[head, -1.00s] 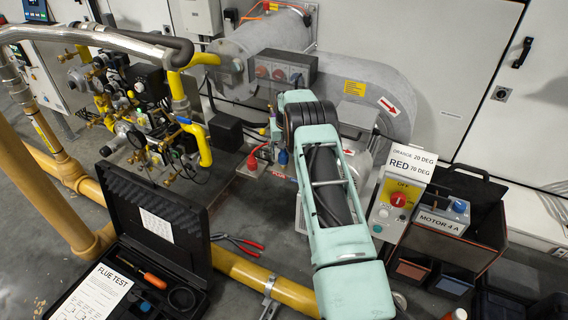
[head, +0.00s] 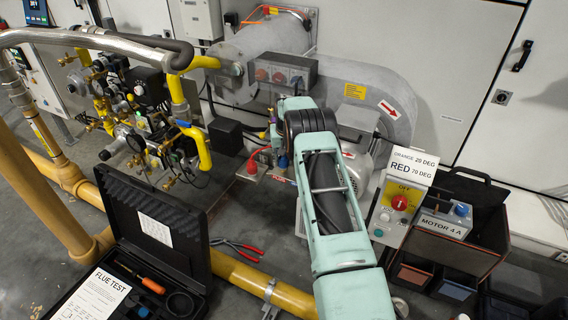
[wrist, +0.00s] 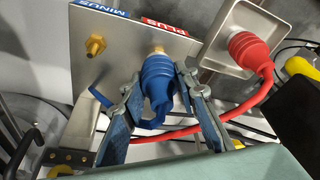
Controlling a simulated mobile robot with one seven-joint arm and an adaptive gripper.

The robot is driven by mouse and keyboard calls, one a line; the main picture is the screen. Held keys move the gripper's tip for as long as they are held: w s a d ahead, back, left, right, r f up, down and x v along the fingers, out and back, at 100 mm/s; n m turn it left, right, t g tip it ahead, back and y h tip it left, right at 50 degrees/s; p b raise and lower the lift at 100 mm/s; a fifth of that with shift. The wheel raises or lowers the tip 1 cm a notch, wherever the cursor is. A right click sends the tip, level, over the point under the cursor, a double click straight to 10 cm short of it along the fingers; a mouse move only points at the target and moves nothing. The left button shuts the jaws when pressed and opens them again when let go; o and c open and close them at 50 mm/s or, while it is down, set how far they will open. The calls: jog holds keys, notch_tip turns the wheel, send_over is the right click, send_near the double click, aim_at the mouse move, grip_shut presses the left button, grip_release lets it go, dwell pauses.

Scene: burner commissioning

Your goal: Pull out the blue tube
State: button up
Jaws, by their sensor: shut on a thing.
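The blue tube has a ribbed blue end (wrist: 158,82), seen in the wrist view at the brass fitting under the red PLUS label (wrist: 165,25). Some brass shows above its rim; I cannot tell how far it sits on the fitting. My gripper (wrist: 160,100) is shut on this blue end, one finger on each side. A short blue length curls out below it. In the head view, a small bit of blue (head: 283,161) shows beside my arm, which hides most of the gripper. The brass fitting under MINUS (wrist: 95,45) is bare.
A red tube end (wrist: 248,48) sits at a metal box to the right; its red tube runs behind my fingers. A motor (head: 358,160) and a control box (head: 391,215) stand right of my arm. Red pliers (head: 238,248) and an open black case (head: 150,225) lie nearer.

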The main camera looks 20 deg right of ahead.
grip_shut()
jog(key=shift+r+p, duration=0.6)
jog(key=shift+r, duration=1.2)
jog(key=shift+r+p, duration=0.8)
jog(key=shift+r, duration=1.05)
jog(key=shift+s, duration=0.1)
